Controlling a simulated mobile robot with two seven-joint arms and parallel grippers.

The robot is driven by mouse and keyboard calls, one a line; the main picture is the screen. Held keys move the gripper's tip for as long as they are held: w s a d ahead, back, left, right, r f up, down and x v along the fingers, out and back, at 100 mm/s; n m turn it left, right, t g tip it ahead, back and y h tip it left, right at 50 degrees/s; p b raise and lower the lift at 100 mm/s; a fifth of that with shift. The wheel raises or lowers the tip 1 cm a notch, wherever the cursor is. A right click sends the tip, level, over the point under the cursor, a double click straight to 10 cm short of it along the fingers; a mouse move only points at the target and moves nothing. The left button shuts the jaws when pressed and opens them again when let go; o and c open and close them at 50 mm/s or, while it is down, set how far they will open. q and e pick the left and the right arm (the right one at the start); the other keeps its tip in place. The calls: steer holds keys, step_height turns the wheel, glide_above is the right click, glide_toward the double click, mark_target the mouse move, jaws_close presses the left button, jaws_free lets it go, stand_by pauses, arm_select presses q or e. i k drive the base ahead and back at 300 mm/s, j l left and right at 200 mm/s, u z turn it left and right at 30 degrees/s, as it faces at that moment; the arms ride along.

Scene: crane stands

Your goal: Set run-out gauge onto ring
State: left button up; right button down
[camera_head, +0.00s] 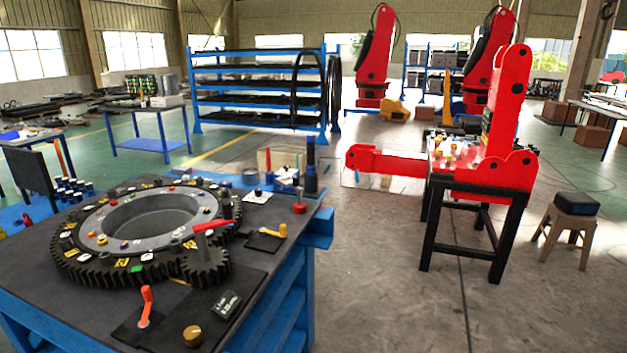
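The ring (110,274) is a large dark toothed ring lying flat on the bench at left, with a grey inner ring (191,220). Small coloured parts and white and yellow tags sit around its top. I cannot tell for sure which item is the run-out gauge. A small dark box with a light display (226,304) lies on a black mat in front of the ring. Neither of my grippers shows in the head view.
A small pinion (206,268) with a red-handled piece (212,225) above it meets the ring's right side. A yellow tool (273,232) lies on a black pad. A dark cylinder (311,170) stands at the back corner. Open floor separates the bench from a red crane (500,130) on a black stand.

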mark_target(285, 182)
steer(key=i+l, duration=0.15)
steer(key=l, duration=0.15)
steer(key=i+l+u, duration=0.1)
steer(key=l, duration=0.2)
steer(key=i+l, duration=0.15)
steer(key=l, duration=0.15)
steer(key=i+l+u, duration=0.1)
steer(key=i+l, duration=0.25)
steer(key=i+l+u, duration=0.1)
steer(key=i+l, duration=0.2)
steer(key=l, duration=0.15)
steer(key=i+l+u, duration=0.15)
steer(key=i, duration=0.4)
steer(key=i+l+u, duration=0.1)
steer(key=i+l, duration=0.35)
steer(key=i+j+u, duration=0.1)
steer(key=i+j, duration=0.15)
steer(key=i, duration=0.2)
steer(key=i+j, duration=0.2)
steer(key=i, duration=0.3)
steer(key=j+u, duration=0.05)
